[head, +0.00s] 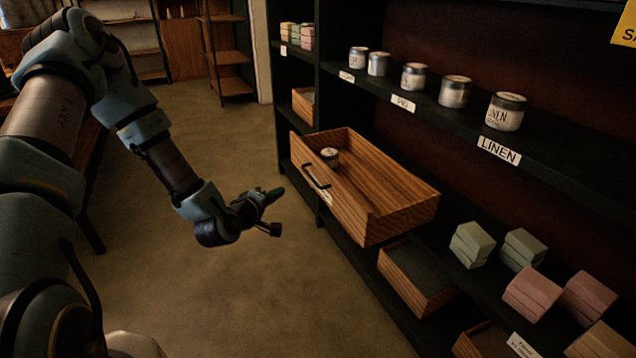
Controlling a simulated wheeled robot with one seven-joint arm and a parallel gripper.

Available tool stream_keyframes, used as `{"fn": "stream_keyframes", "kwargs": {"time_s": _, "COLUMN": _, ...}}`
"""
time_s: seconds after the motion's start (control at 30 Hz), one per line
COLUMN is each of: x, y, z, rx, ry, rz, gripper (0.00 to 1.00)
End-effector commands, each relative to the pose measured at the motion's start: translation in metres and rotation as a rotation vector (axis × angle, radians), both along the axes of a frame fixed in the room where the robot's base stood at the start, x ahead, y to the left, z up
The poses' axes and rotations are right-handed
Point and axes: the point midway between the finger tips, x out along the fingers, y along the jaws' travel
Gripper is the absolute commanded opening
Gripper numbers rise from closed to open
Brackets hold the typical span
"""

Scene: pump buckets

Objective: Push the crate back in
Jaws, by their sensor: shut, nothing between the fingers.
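The wooden crate (347,208) sticks out of the dark shelf unit like a pulled-out drawer, with a dark handle on its front. A small round tin (330,156) sits inside it near the front. My gripper (275,194) is shut and empty, to the left of the crate's front face. It looks a short gap away from the face, pointing toward it. How far the crate's back end reaches into the shelf is only partly visible.
Another wooden crate (417,281) sits lower in the shelf. Several tins line the upper shelf (440,105). Green soap blocks (472,244) and pink blocks (532,292) stand to the right. The floor (250,290) before the shelf is clear.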

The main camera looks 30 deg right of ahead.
Motion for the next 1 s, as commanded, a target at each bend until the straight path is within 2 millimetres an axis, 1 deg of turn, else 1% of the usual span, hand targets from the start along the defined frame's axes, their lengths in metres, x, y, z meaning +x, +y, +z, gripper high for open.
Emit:
{"fn": "stream_keyframes", "kwargs": {"time_s": 0.03, "x": -0.009, "y": -0.011, "z": -0.011, "rx": -0.092, "ry": 0.029, "rz": 0.023, "gripper": 0.0}}
{"fn": "stream_keyframes", "kwargs": {"time_s": 0.1, "x": -0.015, "y": -0.021, "z": -0.013, "rx": -0.21, "ry": 0.055, "rz": 0.057, "gripper": 0.0}}
{"fn": "stream_keyframes", "kwargs": {"time_s": 0.2, "x": -0.022, "y": -0.028, "z": -0.013, "rx": -0.335, "ry": 0.083, "rz": 0.099, "gripper": 0.0}}
{"fn": "stream_keyframes", "kwargs": {"time_s": 0.3, "x": -0.025, "y": -0.031, "z": -0.012, "rx": -0.408, "ry": 0.1, "rz": 0.126, "gripper": 0.0}}
{"fn": "stream_keyframes", "kwargs": {"time_s": 0.4, "x": -0.024, "y": -0.034, "z": -0.011, "rx": -0.441, "ry": 0.106, "rz": 0.137, "gripper": 0.0}}
{"fn": "stream_keyframes", "kwargs": {"time_s": 0.57, "x": -0.013, "y": -0.048, "z": -0.009, "rx": -0.445, "ry": 0.102, "rz": 0.138, "gripper": 0.0}}
{"fn": "stream_keyframes", "kwargs": {"time_s": 0.9, "x": 0.03, "y": -0.103, "z": -0.009, "rx": -0.442, "ry": 0.102, "rz": 0.139, "gripper": 0.0}}
{"fn": "stream_keyframes", "kwargs": {"time_s": 0.97, "x": 0.036, "y": -0.112, "z": -0.009, "rx": -0.441, "ry": 0.103, "rz": 0.138, "gripper": 0.0}}
{"fn": "stream_keyframes", "kwargs": {"time_s": 1.0, "x": 0.035, "y": -0.119, "z": -0.009, "rx": -0.442, "ry": 0.105, "rz": 0.136, "gripper": 0.0}}
